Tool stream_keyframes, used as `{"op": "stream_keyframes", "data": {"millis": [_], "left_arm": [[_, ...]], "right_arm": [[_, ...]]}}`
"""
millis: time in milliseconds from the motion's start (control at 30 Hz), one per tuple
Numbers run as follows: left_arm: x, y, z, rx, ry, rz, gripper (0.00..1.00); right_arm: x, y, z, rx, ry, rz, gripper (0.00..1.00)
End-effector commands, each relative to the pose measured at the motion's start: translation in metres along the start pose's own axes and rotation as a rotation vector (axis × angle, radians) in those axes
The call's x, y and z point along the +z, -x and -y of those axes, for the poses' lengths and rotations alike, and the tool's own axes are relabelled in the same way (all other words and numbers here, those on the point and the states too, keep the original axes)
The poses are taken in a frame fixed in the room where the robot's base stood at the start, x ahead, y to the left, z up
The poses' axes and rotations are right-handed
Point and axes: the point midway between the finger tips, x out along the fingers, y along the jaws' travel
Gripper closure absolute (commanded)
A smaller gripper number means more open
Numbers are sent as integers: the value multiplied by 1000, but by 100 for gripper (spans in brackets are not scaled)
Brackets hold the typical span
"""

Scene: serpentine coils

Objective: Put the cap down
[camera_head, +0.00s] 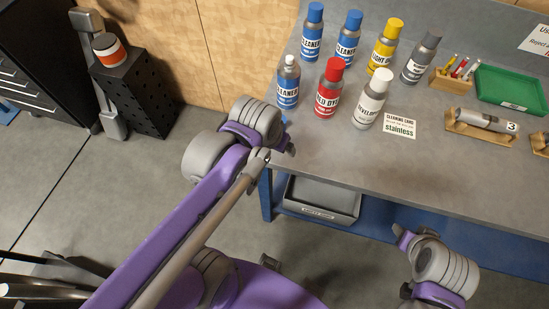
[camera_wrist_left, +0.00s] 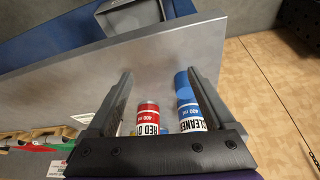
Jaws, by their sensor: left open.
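A blue cap (camera_head: 284,118) shows low at the table's left edge, below the uncapped cleaner can (camera_head: 288,84) with its white nozzle. My left gripper (camera_head: 287,147) is close by at the table edge, its fingers hardly visible there. In the left wrist view the gripper (camera_wrist_left: 158,75) is open, its two fingers spread apart. Blue (camera_wrist_left: 183,84) shows near its right finger, in line with the cleaner can (camera_wrist_left: 191,122); I cannot tell cap from can clearly there. My right gripper (camera_head: 402,238) is low at the right, away from the bench; its fingers are not clear.
The red can (camera_head: 328,93) and white-capped developer can (camera_head: 370,101) stand right of the cleaner can. More capped cans stand behind. A cleaning card (camera_head: 399,123), a holder (camera_head: 481,131) and a green tray (camera_head: 511,88) lie right. The front bench top (camera_head: 400,163) is clear.

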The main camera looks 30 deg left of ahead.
Motion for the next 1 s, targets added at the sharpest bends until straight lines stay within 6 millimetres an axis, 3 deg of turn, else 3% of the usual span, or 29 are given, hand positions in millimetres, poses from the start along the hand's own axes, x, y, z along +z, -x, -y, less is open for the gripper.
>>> {"op": "stream_keyframes", "data": {"millis": [33,100,233,1000], "left_arm": [[16,-5,-4,6,-17,-36,12],[29,-10,-7,12,-35,-77,12],[43,-16,-11,18,-54,-122,12],[44,-18,-11,19,-56,-130,12]], "right_arm": [[0,0,0,0,0,0,50],[0,0,0,0,0,0,50],[0,0,0,0,0,0,50],[0,0,0,0,0,0,50]]}}
